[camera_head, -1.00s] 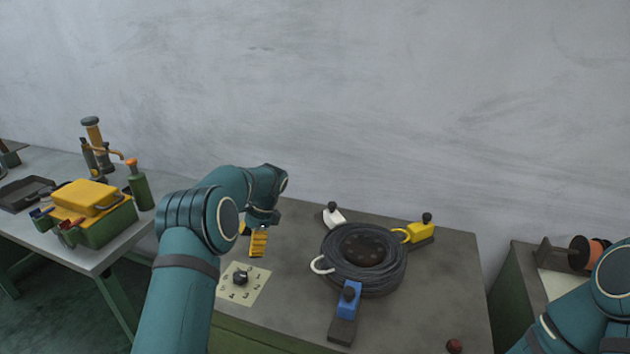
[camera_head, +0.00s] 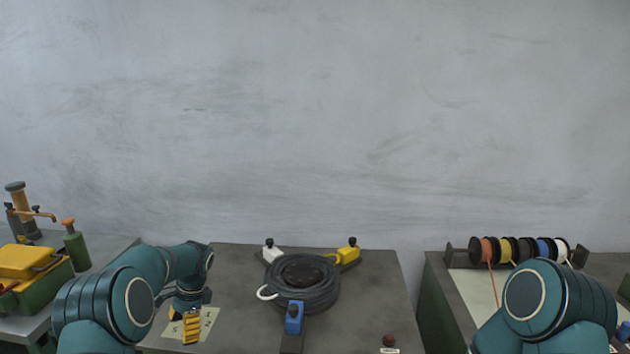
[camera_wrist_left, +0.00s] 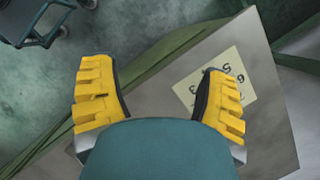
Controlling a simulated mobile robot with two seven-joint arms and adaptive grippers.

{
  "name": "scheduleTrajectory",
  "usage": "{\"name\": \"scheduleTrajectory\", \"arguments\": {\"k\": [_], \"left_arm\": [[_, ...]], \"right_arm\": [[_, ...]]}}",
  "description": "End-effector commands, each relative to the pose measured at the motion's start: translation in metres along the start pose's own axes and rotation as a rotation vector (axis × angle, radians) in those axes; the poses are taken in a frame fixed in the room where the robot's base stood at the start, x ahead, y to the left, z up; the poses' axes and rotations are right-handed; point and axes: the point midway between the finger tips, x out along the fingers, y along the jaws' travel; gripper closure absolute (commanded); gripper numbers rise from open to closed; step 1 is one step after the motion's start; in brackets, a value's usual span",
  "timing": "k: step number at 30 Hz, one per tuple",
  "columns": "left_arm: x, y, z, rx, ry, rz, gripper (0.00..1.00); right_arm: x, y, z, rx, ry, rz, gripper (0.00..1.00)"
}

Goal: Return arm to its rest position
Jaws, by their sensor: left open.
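My left arm comes in from the left in the head view and bends down to my left gripper (camera_head: 191,326), which has yellow fingers. In the left wrist view the gripper (camera_wrist_left: 162,95) is open, its two yellow fingers wide apart with nothing between them. It hangs over the front left part of the middle table (camera_head: 370,290), beside a numbered dial card (camera_head: 208,322). The card (camera_wrist_left: 222,82) also shows in the wrist view, partly behind the right finger. My right arm shows at the lower right of the head view; its gripper is out of frame.
A dark cable coil (camera_head: 325,290) lies among white (camera_head: 271,252), yellow (camera_head: 348,252) and blue (camera_head: 293,318) clamps. A red button (camera_head: 389,341) is at the front edge. A green toolbox (camera_head: 45,288) stands left; a spool rack (camera_head: 515,250) stands right.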

Motion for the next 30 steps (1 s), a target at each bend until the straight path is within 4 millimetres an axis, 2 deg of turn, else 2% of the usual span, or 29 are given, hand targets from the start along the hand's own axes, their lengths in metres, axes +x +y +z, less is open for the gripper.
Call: {"name": "scheduleTrajectory", "arguments": {"k": [1,8,11,17,20,24,27,30], "left_arm": [[0.013,0.009,-0.009,-0.005,0.028,0.011,0.26],[0.064,0.06,-0.048,-0.08,0.186,0.066,0.26],[0.086,0.093,-0.064,-0.137,0.261,0.106,0.26],[0.127,0.181,-0.088,-0.334,0.425,0.227,0.26],[0.142,0.23,-0.089,-0.468,0.49,0.294,0.26],[0.153,0.292,-0.078,-0.665,0.552,0.372,0.26],[0.157,0.325,-0.064,-0.789,0.577,0.408,0.26],[0.158,0.347,-0.052,-0.881,0.591,0.427,0.26]], "right_arm": [[0.001,0.0,-0.001,0.0,0.001,0.0,0.38],[0.002,0.0,0.0,-0.001,0.001,0.0,0.38],[0.002,0.001,0.0,-0.001,0.0,0.0,0.38],[0.003,0.001,0.001,-0.001,-0.002,0.0,0.38],[0.004,0.001,0.001,-0.001,-0.002,-0.001,0.38],[0.005,0.002,0.002,-0.002,-0.003,-0.001,0.38],[0.005,0.002,0.002,-0.002,-0.004,-0.001,0.38],[0.006,0.002,0.002,-0.002,-0.004,-0.001,0.38]]}}
